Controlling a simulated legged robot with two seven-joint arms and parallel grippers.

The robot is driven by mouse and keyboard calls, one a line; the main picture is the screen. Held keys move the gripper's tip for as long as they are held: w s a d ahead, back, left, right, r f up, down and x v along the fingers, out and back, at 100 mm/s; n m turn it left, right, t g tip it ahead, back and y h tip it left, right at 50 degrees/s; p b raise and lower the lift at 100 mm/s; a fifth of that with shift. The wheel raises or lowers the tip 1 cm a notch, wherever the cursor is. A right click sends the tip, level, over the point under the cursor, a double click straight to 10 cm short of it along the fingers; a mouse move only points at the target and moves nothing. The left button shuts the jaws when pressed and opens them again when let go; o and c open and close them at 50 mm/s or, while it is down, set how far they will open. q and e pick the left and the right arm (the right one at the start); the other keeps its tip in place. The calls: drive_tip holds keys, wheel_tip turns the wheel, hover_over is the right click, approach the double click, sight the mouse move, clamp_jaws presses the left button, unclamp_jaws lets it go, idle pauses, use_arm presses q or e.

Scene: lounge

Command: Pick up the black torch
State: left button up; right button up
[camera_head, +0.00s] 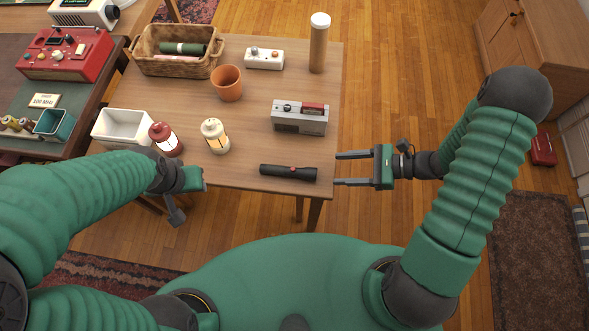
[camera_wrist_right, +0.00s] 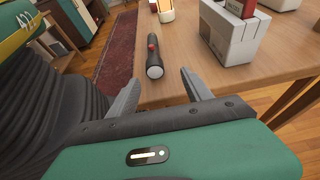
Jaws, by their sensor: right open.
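The black torch (camera_head: 288,173) lies on its side near the front right edge of the wooden table (camera_head: 240,178). It has a red button at its middle. In the right wrist view the torch (camera_wrist_right: 154,60) lies on the table beyond the fingertips, one end facing me. My right gripper (camera_head: 337,169) is open and empty, just off the table's right edge, with its fingers pointing left at the torch; the fingers also show in the right wrist view (camera_wrist_right: 160,85). My left gripper (camera_head: 192,190) is at the table's front left edge; its fingers are not clear.
A grey radio-like box (camera_head: 300,117) stands behind the torch. A cream lantern (camera_head: 215,136) and a red lantern (camera_head: 165,139) stand to its left. A terracotta pot (camera_head: 228,83), a wicker basket (camera_head: 178,68) and a tall cylinder (camera_head: 318,45) are farther back. The table around the torch is clear.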

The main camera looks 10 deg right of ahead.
sight(315, 173)
drive_tip(key=x, duration=0.5)
drive_tip(key=s+b+x, duration=0.1)
drive_tip(key=x, duration=0.2)
drive_tip(key=shift+a+f, duration=0.25)
drive_tip(key=shift+a, duration=0.2)
drive_tip(key=c, duration=0.7)
drive_tip(key=shift+d, duration=0.15)
clamp_jaws()
